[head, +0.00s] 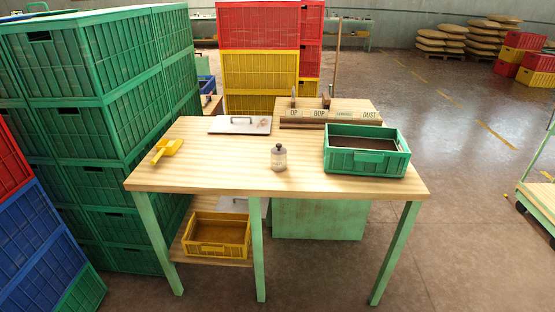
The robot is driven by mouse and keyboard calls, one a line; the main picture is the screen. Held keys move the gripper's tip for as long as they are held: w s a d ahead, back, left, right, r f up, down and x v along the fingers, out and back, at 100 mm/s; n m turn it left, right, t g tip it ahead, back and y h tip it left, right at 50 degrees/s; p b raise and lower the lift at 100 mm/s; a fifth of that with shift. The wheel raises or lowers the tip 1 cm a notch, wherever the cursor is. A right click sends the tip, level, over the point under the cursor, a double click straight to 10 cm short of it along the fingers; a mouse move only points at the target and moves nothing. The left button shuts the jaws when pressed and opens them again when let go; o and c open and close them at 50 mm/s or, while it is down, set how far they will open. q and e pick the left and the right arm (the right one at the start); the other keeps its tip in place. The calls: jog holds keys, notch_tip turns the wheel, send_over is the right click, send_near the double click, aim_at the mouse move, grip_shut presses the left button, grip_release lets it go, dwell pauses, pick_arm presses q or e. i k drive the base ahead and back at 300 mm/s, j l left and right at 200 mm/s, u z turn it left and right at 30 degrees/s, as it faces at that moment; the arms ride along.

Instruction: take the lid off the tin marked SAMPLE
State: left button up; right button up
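A small grey cylindrical tin (278,160) stands upright near the middle of the wooden table (230,175). A darker lid with a small knob (278,148) appears to sit on top of it. Any marking on the tin is too small to read. Neither of my grippers shows in the head view.
A green crate (367,161) stands right of the tin, and a yellow scoop (166,149) lies at the left. A flat board with a handle (240,125) lies behind. A labelled rack (332,116) stands at the back. The table's front middle is clear.

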aim_at(279, 150)
jog(key=i+j, duration=0.6)
jog(key=j, duration=0.15)
jog(key=i+j+z, duration=0.35)
jog(key=j, duration=0.35)
jog(key=i+l, duration=0.05)
